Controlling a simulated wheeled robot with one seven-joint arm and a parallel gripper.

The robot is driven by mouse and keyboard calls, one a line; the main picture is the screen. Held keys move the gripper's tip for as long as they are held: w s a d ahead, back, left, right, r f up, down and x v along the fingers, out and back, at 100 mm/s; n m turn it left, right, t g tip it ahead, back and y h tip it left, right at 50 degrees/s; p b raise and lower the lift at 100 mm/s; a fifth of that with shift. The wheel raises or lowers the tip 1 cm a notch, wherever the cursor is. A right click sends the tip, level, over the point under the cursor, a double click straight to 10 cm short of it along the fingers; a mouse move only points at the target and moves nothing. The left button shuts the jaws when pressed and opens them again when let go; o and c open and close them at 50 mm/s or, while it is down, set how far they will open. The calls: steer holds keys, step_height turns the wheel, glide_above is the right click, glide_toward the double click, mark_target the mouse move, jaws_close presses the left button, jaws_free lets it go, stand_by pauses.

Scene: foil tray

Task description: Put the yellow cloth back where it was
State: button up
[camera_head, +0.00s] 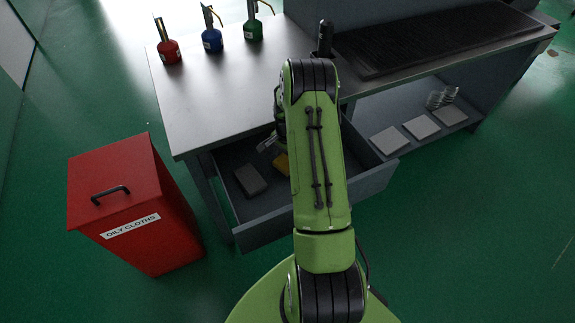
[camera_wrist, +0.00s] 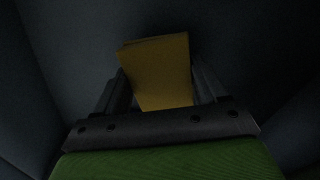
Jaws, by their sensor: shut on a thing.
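The yellow cloth (camera_wrist: 160,70) is between the two fingers of my gripper (camera_wrist: 165,92) in the wrist view, and the gripper is shut on it. The cloth looks like a folded, flat-sided block. In the head view a small part of the yellow cloth (camera_head: 281,164) shows inside the open drawer (camera_head: 270,222), left of my arm. My arm hides most of the cloth and the gripper there. I cannot tell whether the cloth touches the drawer floor.
A dark grey block (camera_head: 250,180) lies in the drawer's left part. A red bin (camera_head: 130,205) labelled OILY CLOTHS, lid shut, stands left of the bench. Red (camera_head: 169,51), blue (camera_head: 211,40) and green (camera_head: 252,29) cans stand on the bench top (camera_head: 225,90). Grey pads (camera_head: 421,127) lie on the lower shelf.

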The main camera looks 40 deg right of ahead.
mark_target(287, 160)
step_height(287, 160, down, 3)
steer(key=shift+f+b, duration=0.1)
steer(key=shift+b, duration=0.2)
steer(key=shift+r, duration=0.2)
steer(key=shift+f, duration=0.15)
steer(key=o, duration=0.9)
steer(key=shift+o, duration=0.2)
